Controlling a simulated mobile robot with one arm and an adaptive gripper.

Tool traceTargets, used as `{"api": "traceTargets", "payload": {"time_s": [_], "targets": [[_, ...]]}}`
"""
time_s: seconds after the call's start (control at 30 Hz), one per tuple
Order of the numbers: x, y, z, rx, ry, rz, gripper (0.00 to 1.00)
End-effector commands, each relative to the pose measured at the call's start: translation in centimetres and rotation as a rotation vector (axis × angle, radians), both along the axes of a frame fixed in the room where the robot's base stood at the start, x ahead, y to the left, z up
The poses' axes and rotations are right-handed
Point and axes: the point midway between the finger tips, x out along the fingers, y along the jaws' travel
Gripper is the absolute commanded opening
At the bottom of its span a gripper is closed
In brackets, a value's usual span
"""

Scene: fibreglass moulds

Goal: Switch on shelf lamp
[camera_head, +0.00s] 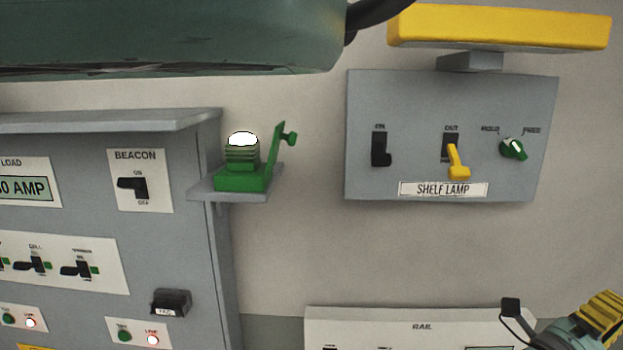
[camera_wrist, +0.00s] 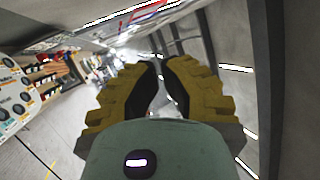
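The grey SHELF LAMP panel (camera_head: 420,180) is on the wall at the upper right of the head view. It carries a black switch (camera_head: 381,150) marked ON at its top, with the black paddle low. Beside it is a yellow lever (camera_head: 457,162) under the word OUT, pointing down. A green knob (camera_head: 513,149) sits between HOLD and FREE. A yellow bar-shaped housing (camera_head: 500,28) is mounted above the panel; its underside shows no glow. My gripper (camera_head: 610,308) is at the lower right, apart from the panel. In the wrist view its yellow fingers (camera_wrist: 160,66) are nearly together, empty.
A grey cabinet (camera_head: 190,240) with a BEACON switch (camera_head: 133,186) and small switches stands at the left. A green device (camera_head: 242,178) with a lit white top sits on a small bracket. A white RAIL panel (camera_head: 400,325) is below. Bare wall lies between.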

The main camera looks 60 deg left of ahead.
Motion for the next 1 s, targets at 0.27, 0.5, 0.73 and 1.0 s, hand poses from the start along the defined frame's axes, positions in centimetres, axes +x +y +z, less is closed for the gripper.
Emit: {"api": "traceTargets", "payload": {"time_s": [0.27,0.5,0.73,1.0], "targets": [[0.4,13.9,-1.6,0.592,0.215,0.593,0.00],[-4.9,25.9,1.5,1.078,0.410,1.092,0.00],[-10.4,31.6,5.9,1.379,0.544,1.413,0.00],[-12.3,32.8,7.5,1.465,0.589,1.511,0.00]]}}
